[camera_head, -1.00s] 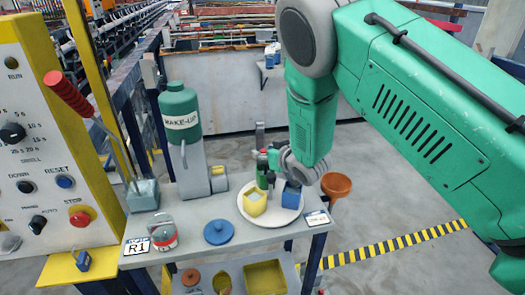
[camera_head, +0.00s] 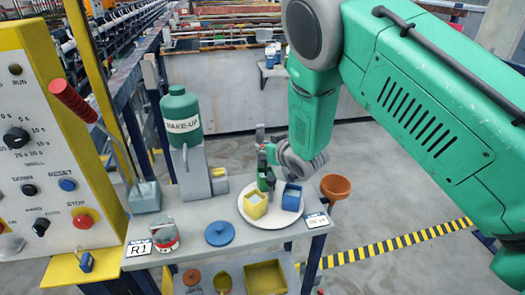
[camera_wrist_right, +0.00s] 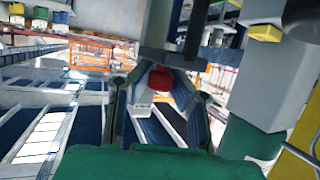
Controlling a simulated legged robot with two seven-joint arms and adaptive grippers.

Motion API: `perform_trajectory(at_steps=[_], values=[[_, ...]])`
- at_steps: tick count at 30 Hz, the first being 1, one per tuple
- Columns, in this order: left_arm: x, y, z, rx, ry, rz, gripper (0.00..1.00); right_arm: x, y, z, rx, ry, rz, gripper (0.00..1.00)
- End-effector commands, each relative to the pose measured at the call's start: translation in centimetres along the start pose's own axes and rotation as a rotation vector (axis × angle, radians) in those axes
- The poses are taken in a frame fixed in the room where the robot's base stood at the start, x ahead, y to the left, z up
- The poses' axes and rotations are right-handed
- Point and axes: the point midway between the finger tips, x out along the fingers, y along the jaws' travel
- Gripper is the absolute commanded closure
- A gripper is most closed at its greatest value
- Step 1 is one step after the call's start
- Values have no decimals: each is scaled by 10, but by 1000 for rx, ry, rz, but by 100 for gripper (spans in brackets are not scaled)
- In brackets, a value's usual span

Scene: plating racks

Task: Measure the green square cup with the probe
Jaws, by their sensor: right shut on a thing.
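A white round plate (camera_head: 278,216) on the grey bench holds a yellow square cup (camera_head: 256,206) and a blue square cup (camera_head: 292,197). A green shape (camera_head: 264,183) behind the yellow cup looks like the green square cup; it is partly hidden. My right gripper (camera_head: 268,155) is over the back of the plate, shut on a slim thing that looks like the probe. In the right wrist view a red part (camera_wrist_right: 160,78) shows between its fingers. The probe's tip cannot be made out, nor whether it touches the cup. My left gripper is not in view.
A green make-up bottle (camera_head: 181,112) on a grey stand is left of the plate. An orange funnel (camera_head: 335,185) is at the right edge. The control panel (camera_head: 35,165) stands far left.

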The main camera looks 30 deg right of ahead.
Motion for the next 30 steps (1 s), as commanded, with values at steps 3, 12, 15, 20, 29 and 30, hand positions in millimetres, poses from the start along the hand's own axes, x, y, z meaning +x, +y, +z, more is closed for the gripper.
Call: perform_trajectory(at_steps=[3,12,15,20,29,30], values=[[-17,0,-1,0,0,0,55,-11,1,-29,1,5,2,100],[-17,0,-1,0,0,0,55,-13,1,-33,0,8,1,100],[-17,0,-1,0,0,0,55,-13,1,-33,0,9,1,66],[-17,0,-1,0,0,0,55,-12,1,-32,0,5,1,61],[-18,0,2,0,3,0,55,-22,1,-31,1,3,1,61],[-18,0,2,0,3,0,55,-28,1,-31,1,4,1,61]])
